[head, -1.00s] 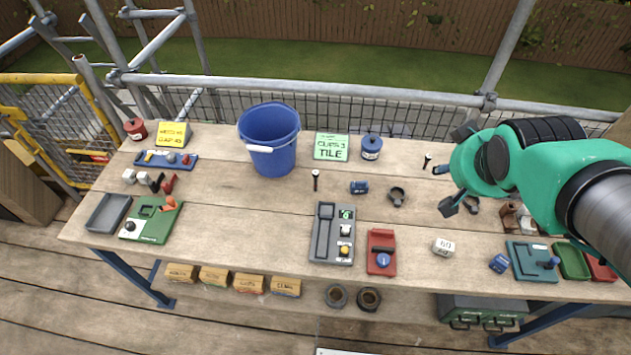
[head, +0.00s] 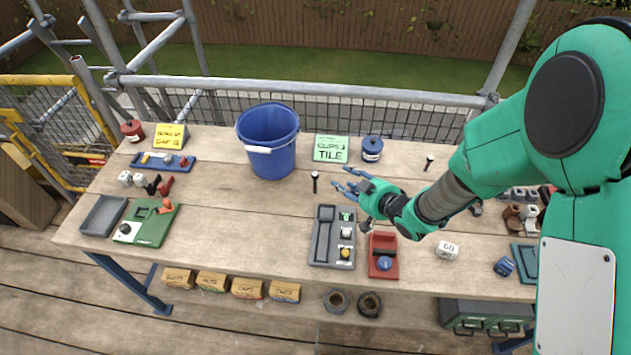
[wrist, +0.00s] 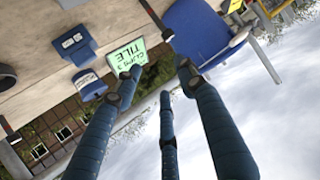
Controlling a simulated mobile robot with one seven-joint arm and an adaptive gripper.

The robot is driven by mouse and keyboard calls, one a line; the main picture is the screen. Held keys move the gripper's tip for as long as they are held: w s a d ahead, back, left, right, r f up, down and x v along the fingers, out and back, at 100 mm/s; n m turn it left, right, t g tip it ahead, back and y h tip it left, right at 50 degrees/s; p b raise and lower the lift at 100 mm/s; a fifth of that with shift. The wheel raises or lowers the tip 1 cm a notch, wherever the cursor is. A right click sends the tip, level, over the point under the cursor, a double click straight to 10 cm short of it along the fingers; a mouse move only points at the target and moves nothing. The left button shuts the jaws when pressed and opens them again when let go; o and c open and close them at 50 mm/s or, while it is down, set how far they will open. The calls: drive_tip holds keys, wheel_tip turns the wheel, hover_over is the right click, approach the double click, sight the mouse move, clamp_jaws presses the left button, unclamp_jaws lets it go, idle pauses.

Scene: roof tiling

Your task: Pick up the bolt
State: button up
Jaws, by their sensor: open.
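A dark bolt-like piece (head: 315,182) with a wider head stands or lies on the wooden table in front of the blue bucket; it also shows in the wrist view (wrist: 153,18), beyond my fingertips. A similar dark piece (head: 429,161) is further right near the back, and I cannot tell which one is the bolt meant. My gripper (head: 345,181) is open and empty, its fingers spread and pointing left, just right of the first piece. In the wrist view my gripper (wrist: 158,80) shows three separated fingers.
The blue bucket (head: 268,160), the green clips-and-tile sign (head: 331,148) and a blue pot (head: 371,149) stand along the back. A grey tray (head: 324,248) and a red tray (head: 383,262) lie in front of my gripper. Bare table lies left of the first piece.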

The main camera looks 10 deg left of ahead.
sight(317, 176)
drive_tip(key=shift+s+a+f+y, duration=0.5)
drive_tip(key=shift+s+a+f, duration=0.15)
drive_tip(key=shift+a+f, duration=0.3)
drive_tip(key=shift+b+x, duration=0.9)
drive_tip(key=shift+x, duration=3.45)
drive_tip(key=shift+s, duration=0.1)
drive_tip(key=shift+f, duration=0.1)
drive_tip(key=shift+f+b+x, duration=0.2)
drive_tip(key=shift+b+x, duration=0.6)
drive_tip(key=shift+x, duration=1.8)
drive_tip(key=shift+s, duration=0.15)
